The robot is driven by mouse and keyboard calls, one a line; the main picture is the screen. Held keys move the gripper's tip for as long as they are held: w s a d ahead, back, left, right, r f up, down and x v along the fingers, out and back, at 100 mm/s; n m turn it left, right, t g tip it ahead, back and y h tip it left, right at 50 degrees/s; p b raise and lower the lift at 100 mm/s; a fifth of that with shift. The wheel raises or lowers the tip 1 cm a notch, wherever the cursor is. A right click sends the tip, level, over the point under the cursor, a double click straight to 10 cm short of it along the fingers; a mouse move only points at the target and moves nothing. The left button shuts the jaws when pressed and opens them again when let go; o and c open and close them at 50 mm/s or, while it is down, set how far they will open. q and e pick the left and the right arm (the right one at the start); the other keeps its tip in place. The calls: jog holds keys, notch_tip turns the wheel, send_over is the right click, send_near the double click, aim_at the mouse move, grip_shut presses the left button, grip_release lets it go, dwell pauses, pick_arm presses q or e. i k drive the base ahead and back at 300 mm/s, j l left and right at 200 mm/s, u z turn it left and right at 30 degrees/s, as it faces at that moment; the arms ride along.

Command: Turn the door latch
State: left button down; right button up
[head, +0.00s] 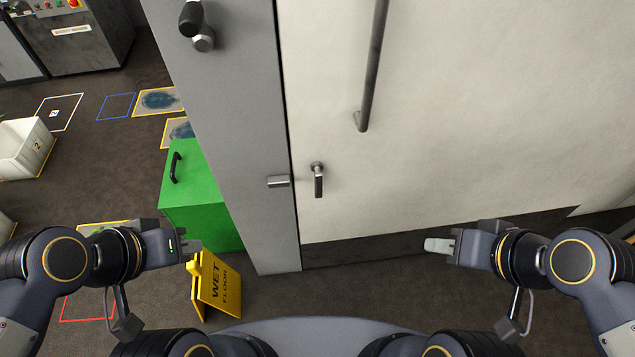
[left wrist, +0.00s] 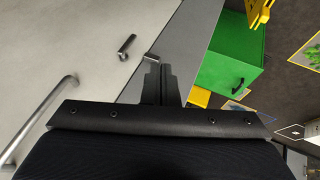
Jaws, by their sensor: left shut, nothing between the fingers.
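The door latch (head: 318,180) is a small metal lever on the pale door (head: 450,120), with its arm hanging straight down. A metal catch piece (head: 278,182) sits on the grey frame to its left, apart from the lever. In the left wrist view the latch (left wrist: 127,46) and the catch (left wrist: 151,57) show just beyond my fingers. My left gripper (head: 194,246) is shut and empty, left of and lower in the picture than the latch, not touching it. My right gripper (head: 438,245) is to the right of the latch, apart from the door; its finger gap is unclear.
A long grey bar handle (head: 374,70) is above the latch. A green box (head: 205,195) and a yellow wet floor sign (head: 217,283) stand left of the door frame, near my left gripper. A white bin (head: 22,150) is farther left. The space before the latch is clear.

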aim_at(316, 168)
jog(key=l+z, duration=0.2)
jog(key=l, duration=1.15)
